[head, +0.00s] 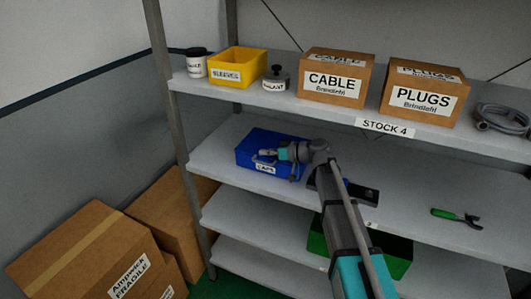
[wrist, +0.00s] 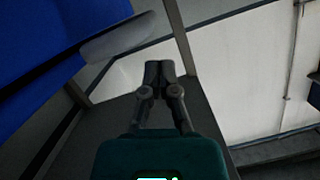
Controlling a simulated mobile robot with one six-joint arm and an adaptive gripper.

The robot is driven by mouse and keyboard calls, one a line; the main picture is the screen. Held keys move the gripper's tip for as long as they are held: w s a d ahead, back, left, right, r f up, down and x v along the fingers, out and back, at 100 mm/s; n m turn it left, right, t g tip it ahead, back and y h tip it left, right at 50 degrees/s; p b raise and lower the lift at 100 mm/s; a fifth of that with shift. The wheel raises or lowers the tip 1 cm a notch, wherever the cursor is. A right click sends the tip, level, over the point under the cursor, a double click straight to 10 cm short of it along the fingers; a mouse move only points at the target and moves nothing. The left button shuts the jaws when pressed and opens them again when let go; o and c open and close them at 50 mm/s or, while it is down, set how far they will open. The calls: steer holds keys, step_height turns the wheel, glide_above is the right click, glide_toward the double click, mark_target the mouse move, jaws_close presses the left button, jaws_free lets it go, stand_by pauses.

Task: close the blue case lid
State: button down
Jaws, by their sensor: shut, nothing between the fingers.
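The blue case (head: 252,143) with a white label reading CAPS stands on the middle shelf, towards its left end. My arm and gripper cover part of its top and right side, so I cannot tell whether the lid is fully down. My gripper (head: 258,154) is over the case's front part, pointing left, shut with nothing in it. In the wrist view, my gripper (wrist: 158,72) has its fingertips together. A large blue surface of the case (wrist: 50,50) fills the upper left there, with a blurred pale grey piece beside the fingers. I cannot tell whether they touch.
A yellow bin (head: 237,66), a CABLE box (head: 335,77) and a PLUGS box (head: 424,92) stand on the shelf above. A green-handled tool (head: 456,216) lies to the right. A green case (head: 395,252) is on a lower shelf. The left shelf post (head: 172,110) is near the case.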

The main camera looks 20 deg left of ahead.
mark_target(265, 160)
steer(key=shift+s+f+b, duration=0.15)
steer(key=shift+f+b, duration=0.55)
steer(key=shift+f, duration=0.1)
steer(key=shift+s+f+b, duration=0.1)
steer(key=shift+f+b, duration=0.6)
steer(key=shift+f, duration=0.05)
steer(key=shift+r, duration=0.2)
steer(key=d+r+p, duration=0.6)
steer(key=d, duration=0.3)
steer(key=shift+w+d, duration=0.25)
steer(key=shift+d, duration=0.15)
